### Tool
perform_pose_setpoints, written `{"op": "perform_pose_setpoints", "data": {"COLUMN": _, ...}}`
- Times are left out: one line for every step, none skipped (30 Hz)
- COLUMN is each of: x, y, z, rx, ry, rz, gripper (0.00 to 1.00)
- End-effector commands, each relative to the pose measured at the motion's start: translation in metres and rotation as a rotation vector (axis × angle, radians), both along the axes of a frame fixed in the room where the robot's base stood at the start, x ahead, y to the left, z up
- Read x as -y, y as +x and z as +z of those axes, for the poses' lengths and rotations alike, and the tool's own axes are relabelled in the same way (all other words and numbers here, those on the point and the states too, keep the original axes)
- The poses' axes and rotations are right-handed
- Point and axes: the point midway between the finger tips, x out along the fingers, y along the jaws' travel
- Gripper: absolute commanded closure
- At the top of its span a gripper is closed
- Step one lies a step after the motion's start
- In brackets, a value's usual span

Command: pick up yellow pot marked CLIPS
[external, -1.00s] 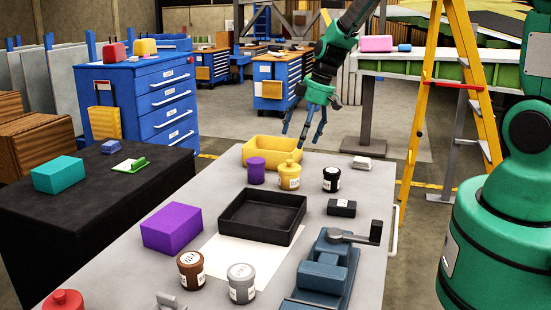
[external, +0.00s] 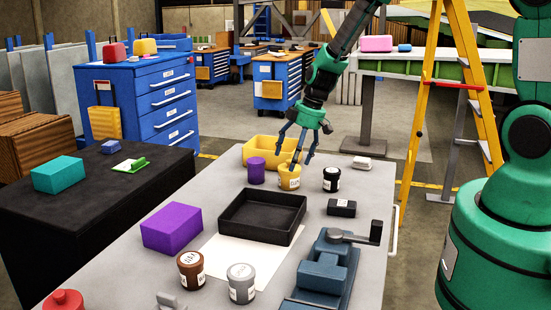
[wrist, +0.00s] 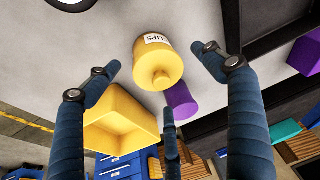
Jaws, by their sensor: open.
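The yellow pot (external: 289,179) stands upright near the far end of the grey table, with a white label facing the external camera. In the wrist view the pot (wrist: 158,68) shows its knobbed lid, and its label reads CLIPS. My gripper (external: 297,162) is open and empty, just above and around the top of the pot; its fingers partly hide the lid in the external view. In the wrist view my gripper's blue fingers (wrist: 165,85) are spread, with the pot between and beyond them. I cannot tell whether any finger touches it.
A purple cylinder (external: 256,170) stands close left of the pot, and a dark jar (external: 331,179) stands to its right. A yellow bin (external: 258,147) is just behind. A black tray (external: 236,218) lies nearer the camera, with a purple box (external: 171,228) beside it.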

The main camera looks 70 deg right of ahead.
Motion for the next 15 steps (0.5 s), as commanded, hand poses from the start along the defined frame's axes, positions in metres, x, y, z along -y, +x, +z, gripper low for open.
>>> {"op": "perform_pose_setpoints", "data": {"x": 0.000, "y": 0.000, "z": -0.001, "rx": 0.000, "ry": 0.000, "rz": 0.000, "gripper": 0.18}}
{"op": "perform_pose_setpoints", "data": {"x": 0.000, "y": 0.000, "z": -0.001, "rx": 0.000, "ry": 0.000, "rz": 0.000, "gripper": 0.18}}
{"op": "perform_pose_setpoints", "data": {"x": 0.000, "y": 0.000, "z": -0.003, "rx": 0.000, "ry": 0.000, "rz": 0.000, "gripper": 0.18}}
{"op": "perform_pose_setpoints", "data": {"x": 0.000, "y": 0.001, "z": -0.005, "rx": 0.000, "ry": 0.000, "rz": 0.000, "gripper": 0.18}}
{"op": "perform_pose_setpoints", "data": {"x": 0.000, "y": 0.001, "z": -0.007, "rx": -0.001, "ry": 0.001, "rz": 0.000, "gripper": 0.18}}
{"op": "perform_pose_setpoints", "data": {"x": 0.000, "y": 0.002, "z": -0.010, "rx": -0.001, "ry": 0.001, "rz": 0.000, "gripper": 0.18}}
{"op": "perform_pose_setpoints", "data": {"x": 0.000, "y": 0.002, "z": -0.013, "rx": -0.001, "ry": 0.001, "rz": 0.000, "gripper": 0.18}}
{"op": "perform_pose_setpoints", "data": {"x": 0.000, "y": 0.003, "z": -0.017, "rx": -0.001, "ry": 0.002, "rz": 0.001, "gripper": 0.18}}
{"op": "perform_pose_setpoints", "data": {"x": 0.000, "y": 0.004, "z": -0.021, "rx": -0.002, "ry": 0.002, "rz": 0.000, "gripper": 0.18}}
{"op": "perform_pose_setpoints", "data": {"x": 0.000, "y": 0.005, "z": -0.025, "rx": -0.002, "ry": 0.002, "rz": 0.000, "gripper": 0.18}}
{"op": "perform_pose_setpoints", "data": {"x": 0.001, "y": 0.005, "z": -0.028, "rx": -0.002, "ry": 0.002, "rz": 0.000, "gripper": 0.18}}
{"op": "perform_pose_setpoints", "data": {"x": 0.001, "y": 0.006, "z": -0.033, "rx": -0.002, "ry": 0.002, "rz": 0.000, "gripper": 0.18}}
{"op": "perform_pose_setpoints", "data": {"x": 0.000, "y": 0.007, "z": -0.037, "rx": -0.002, "ry": 0.001, "rz": 0.001, "gripper": 0.18}}
{"op": "perform_pose_setpoints", "data": {"x": 0.000, "y": 0.008, "z": -0.040, "rx": -0.002, "ry": 0.001, "rz": 0.001, "gripper": 0.18}}
{"op": "perform_pose_setpoints", "data": {"x": 0.000, "y": 0.010, "z": -0.044, "rx": -0.001, "ry": 0.002, "rz": 0.001, "gripper": 0.18}}
